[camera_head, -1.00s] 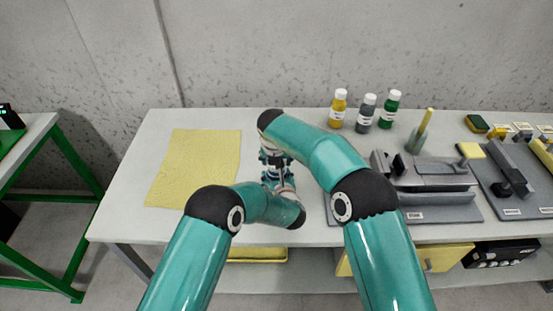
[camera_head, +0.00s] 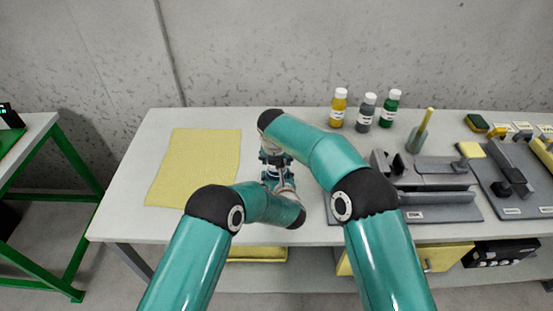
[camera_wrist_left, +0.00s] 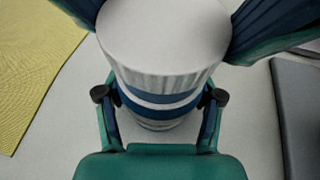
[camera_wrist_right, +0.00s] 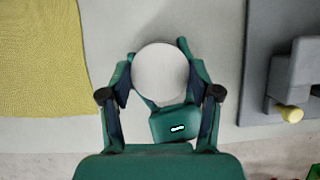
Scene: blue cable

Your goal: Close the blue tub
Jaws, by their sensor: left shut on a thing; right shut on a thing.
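The blue tub (camera_wrist_left: 160,118) stands upright, a blue body with a white band, below its ribbed white cap (camera_wrist_left: 165,40) in the left wrist view. The cap is directly above the body with no clear gap; whether it is screwed tight I cannot tell. My left gripper (camera_wrist_left: 160,100) is shut around the body. My right gripper (camera_wrist_right: 160,82) is shut on the sides of the cap from above; the right wrist view shows the round cap top (camera_wrist_right: 160,70) between its fingers. In the head view the tub is mostly hidden by my arms.
A yellow cloth (camera_head: 200,165) lies left on the white table (camera_head: 125,215). Yellow, grey and green bottles (camera_head: 338,108) (camera_head: 366,113) (camera_head: 390,109) stand at the back. A grey fixture (camera_head: 440,205) and a second grey board (camera_head: 520,180) with tools fill the right.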

